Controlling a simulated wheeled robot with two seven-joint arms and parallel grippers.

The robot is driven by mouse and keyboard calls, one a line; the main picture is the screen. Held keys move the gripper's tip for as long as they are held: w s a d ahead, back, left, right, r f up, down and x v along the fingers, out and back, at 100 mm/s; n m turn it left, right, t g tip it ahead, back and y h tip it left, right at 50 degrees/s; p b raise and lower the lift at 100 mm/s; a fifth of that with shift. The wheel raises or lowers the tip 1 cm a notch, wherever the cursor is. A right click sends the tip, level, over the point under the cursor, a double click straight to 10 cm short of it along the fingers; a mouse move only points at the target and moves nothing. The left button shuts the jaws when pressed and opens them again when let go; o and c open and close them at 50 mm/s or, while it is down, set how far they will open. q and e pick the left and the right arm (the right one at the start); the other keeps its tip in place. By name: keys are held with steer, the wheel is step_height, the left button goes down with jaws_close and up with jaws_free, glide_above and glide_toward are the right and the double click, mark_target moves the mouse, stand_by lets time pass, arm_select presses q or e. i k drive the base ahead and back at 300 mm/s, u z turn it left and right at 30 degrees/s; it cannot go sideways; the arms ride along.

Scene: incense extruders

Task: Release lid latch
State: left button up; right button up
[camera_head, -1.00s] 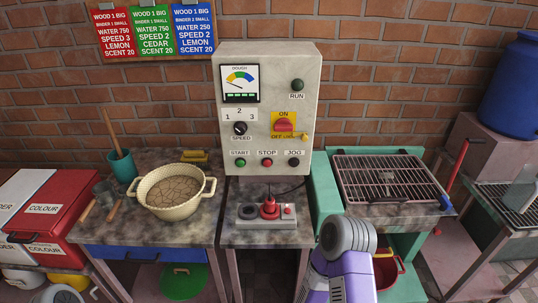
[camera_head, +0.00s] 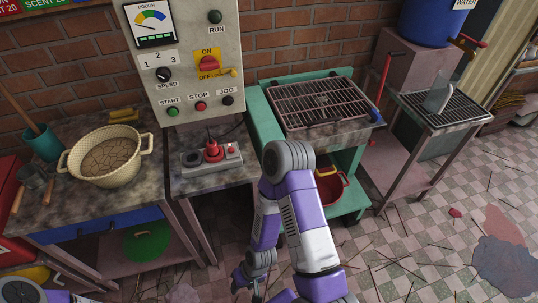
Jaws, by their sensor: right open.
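A barred metal grate lid (camera_head: 320,103) covers the tray-like top of the green-framed machine (camera_head: 262,125), right of the control panel. A red lever with a blue end (camera_head: 376,115) stands at the lid's right side. I cannot make out which part is the latch. My right arm rises in front of the machine, its elbow just below the lid's front left. My right gripper (camera_head: 246,284) hangs low at the bottom middle, open and empty, well apart from the lid. Part of my left arm shows at the bottom left corner; its gripper is out of view.
The control panel (camera_head: 188,60) stands above a small table with a red-knobbed control box (camera_head: 213,154). A cream pot (camera_head: 108,158) sits on the left table. A red bucket (camera_head: 328,190) is under the machine. The tiled floor at right has scattered sticks.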

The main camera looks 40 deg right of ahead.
mark_target(375, 117)
steer(key=z, duration=2.05)
steer(key=k, duration=0.6)
steer(key=z, duration=0.25)
steer(key=i, duration=1.4)
steer(key=u, duration=0.5)
